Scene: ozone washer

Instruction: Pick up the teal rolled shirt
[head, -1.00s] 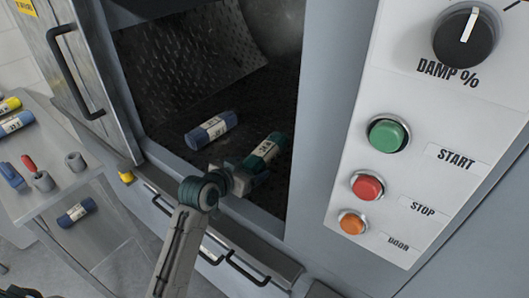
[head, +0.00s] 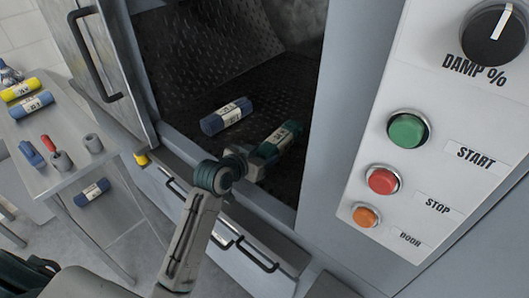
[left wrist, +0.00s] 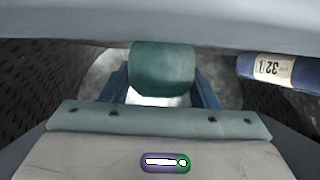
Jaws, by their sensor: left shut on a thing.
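The teal rolled shirt (head: 288,134), with a pale label band, is inside the washer chamber near the opening. My left gripper (head: 266,150) reaches in through the opening and is shut on the near end of the shirt. In the left wrist view the teal roll (left wrist: 162,70) sits between the two blue fingers. Its far part is hidden there by the pale edge across the top. My right gripper is not in view.
A blue roll (head: 227,116) lies on the chamber floor (head: 200,75), left of the teal one; it also shows in the left wrist view (left wrist: 280,70). The control panel (head: 440,130) is right of the opening. A side table (head: 75,170) at left holds other rolls and small items.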

